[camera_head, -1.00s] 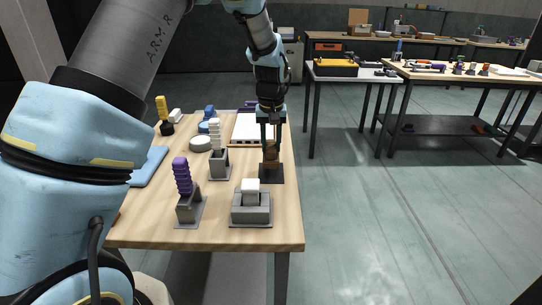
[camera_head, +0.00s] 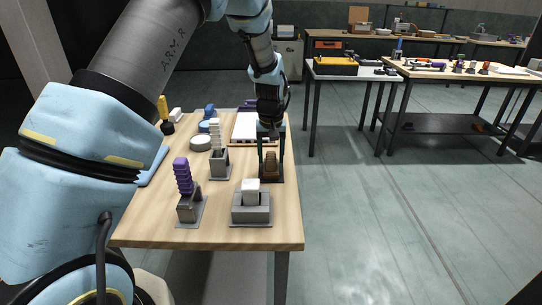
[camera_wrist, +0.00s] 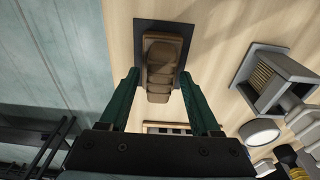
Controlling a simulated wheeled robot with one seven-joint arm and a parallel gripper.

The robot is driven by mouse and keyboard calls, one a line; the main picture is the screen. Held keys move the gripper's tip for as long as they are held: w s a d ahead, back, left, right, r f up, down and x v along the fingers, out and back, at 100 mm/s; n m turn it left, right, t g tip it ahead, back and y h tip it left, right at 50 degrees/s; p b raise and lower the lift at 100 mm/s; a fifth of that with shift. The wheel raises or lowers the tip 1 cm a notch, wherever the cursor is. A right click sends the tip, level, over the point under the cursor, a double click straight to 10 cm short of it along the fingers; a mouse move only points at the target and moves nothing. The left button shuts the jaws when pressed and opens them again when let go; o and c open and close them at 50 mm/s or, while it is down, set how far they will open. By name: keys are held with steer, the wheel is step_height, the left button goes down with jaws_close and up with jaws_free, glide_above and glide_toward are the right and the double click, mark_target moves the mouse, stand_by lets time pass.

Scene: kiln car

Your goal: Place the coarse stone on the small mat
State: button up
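A brown, ridged stone (camera_head: 270,168), which I take to be the coarse stone, stands on a small dark square mat (camera_head: 276,180) near the table's right edge. In the wrist view the stone (camera_wrist: 163,65) stands within the outline of the mat (camera_wrist: 143,27). My gripper (camera_head: 270,158) is above the mat with its fingers lowered on both sides of the stone. In the wrist view the gripper (camera_wrist: 160,74) is open, with gaps between the fingers and the stone. The stone's underside is hidden.
A purple ribbed piece (camera_head: 182,176), a white ribbed piece (camera_head: 215,134) and a white block (camera_head: 251,186) stand in grey holders to the left and front. A white tray (camera_head: 245,126) lies behind. Open floor lies right of the table.

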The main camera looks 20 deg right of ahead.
mark_target(271, 159)
steer(key=shift+r, duration=0.1)
step_height(271, 159, up, 12)
steer(key=s+b, duration=0.1)
steer(key=b, duration=0.1)
steer(key=shift+s+a, duration=0.15)
steer(key=shift+a, duration=0.15)
stand_by(0.5)
